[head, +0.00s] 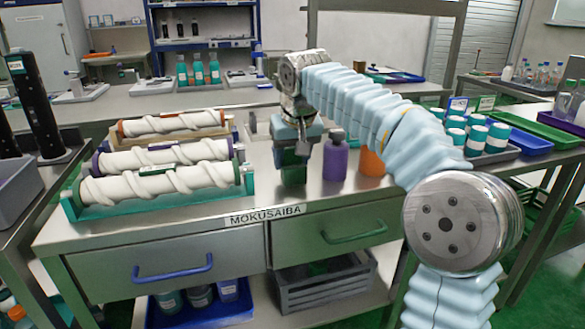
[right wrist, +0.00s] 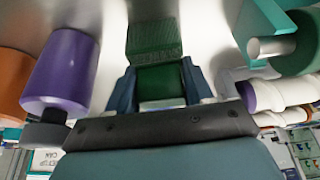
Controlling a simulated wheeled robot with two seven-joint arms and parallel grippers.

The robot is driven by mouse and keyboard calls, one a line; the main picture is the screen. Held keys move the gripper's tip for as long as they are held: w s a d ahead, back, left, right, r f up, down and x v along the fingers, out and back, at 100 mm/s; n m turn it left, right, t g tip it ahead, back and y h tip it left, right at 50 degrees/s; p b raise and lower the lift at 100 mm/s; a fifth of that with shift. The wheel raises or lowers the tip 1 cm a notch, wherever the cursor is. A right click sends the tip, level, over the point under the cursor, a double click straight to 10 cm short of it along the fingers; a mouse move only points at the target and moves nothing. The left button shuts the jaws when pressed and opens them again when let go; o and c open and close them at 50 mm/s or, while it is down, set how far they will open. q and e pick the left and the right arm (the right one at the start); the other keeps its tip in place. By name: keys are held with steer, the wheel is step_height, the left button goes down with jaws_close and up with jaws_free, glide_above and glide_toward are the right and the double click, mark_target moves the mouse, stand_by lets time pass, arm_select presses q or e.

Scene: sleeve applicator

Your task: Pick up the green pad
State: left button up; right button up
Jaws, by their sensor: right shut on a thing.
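The green pad (right wrist: 163,82) is a dark green block between the two fingers of my right gripper (right wrist: 163,88) in the right wrist view. My right gripper is shut on it, with a finger on each side. In the head view my right gripper (head: 297,140) points down over the steel table, right of the rollers, and the green pad (head: 288,157) shows at its tips. A textured dark green patch lies just beyond the pad in the wrist view; I cannot tell whether it is a reflection or another part. My left gripper is not in view.
A purple bottle (head: 335,160) and an orange bottle (head: 371,163) stand close right of the gripper. White spiral-wrapped rollers (head: 160,183) lie in cradles to the left. Teal bottles with white caps (head: 476,138) stand at the right. The table front has drawers (head: 352,237).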

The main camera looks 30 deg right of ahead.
steer(key=shift+c, duration=0.4)
steer(key=shift+r, duration=0.15)
steer(key=shift+r, duration=0.2)
step_height(320, 180, up, 2)
steer(key=shift+r, duration=0.25)
steer(key=s+a+r, duration=0.2)
steer(key=s+r, duration=0.1)
steer(key=s, duration=0.1)
steer(key=s+a+r, duration=0.2)
steer(key=s+r, duration=0.1)
steer(key=s, duration=0.1)
steer(key=s+a+r, duration=0.2)
steer(key=s+r, duration=0.2)
steer(key=shift+s+a, duration=0.15)
steer(key=shift+a, duration=0.2)
